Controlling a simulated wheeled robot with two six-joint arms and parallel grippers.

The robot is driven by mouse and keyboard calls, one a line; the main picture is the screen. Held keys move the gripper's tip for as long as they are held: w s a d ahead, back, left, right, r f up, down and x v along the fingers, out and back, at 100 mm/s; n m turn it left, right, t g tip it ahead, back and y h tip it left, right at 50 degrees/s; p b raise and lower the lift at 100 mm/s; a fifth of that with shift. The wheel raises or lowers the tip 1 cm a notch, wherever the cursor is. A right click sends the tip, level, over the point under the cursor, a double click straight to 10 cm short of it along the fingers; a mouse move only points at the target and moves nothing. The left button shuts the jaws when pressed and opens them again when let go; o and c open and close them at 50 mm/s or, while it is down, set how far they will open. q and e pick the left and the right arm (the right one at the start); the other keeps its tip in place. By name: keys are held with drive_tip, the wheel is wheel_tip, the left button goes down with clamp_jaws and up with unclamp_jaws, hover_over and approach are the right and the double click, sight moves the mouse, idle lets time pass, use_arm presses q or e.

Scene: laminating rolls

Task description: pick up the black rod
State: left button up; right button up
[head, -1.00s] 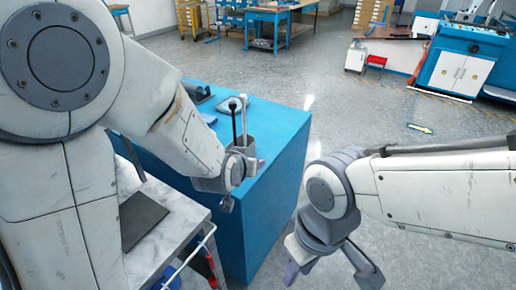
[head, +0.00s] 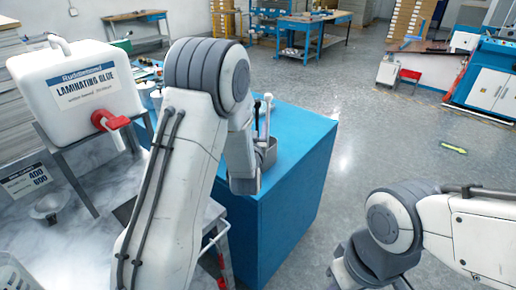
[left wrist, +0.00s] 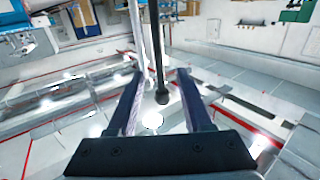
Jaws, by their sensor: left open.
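The black rod (head: 256,121) stands upright beside a white rod (head: 268,112) in a grey holder (head: 268,156) on the blue cabinet. In the left wrist view, my left gripper (left wrist: 159,74) is open. The black rod (left wrist: 158,50) shows between its fingers, its round end towards the palm; I cannot tell whether a finger touches it. The white rod (left wrist: 136,45) runs close by the left finger. In the head view my left arm hides the left fingers. My right gripper (head: 342,276) is cut off by the bottom edge, clear of the cabinet.
The blue cabinet (head: 300,185) has bare top to the right of the holder. A white glue jug (head: 75,90) with a red tap (head: 108,119) stands left of my left arm, above a marbled worktop (head: 100,240).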

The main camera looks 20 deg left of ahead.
sight(257, 119)
use_arm(q)
drive_tip(key=p+x, duration=0.2)
drive_tip(key=x, duration=0.2)
drive_tip(key=shift+w+r, duration=0.15)
drive_tip(key=shift+w, duration=0.1)
drive_tip(key=shift+w+a, duration=0.1)
drive_tip(key=shift+w, duration=0.25)
clamp_jaws()
idle(0.9)
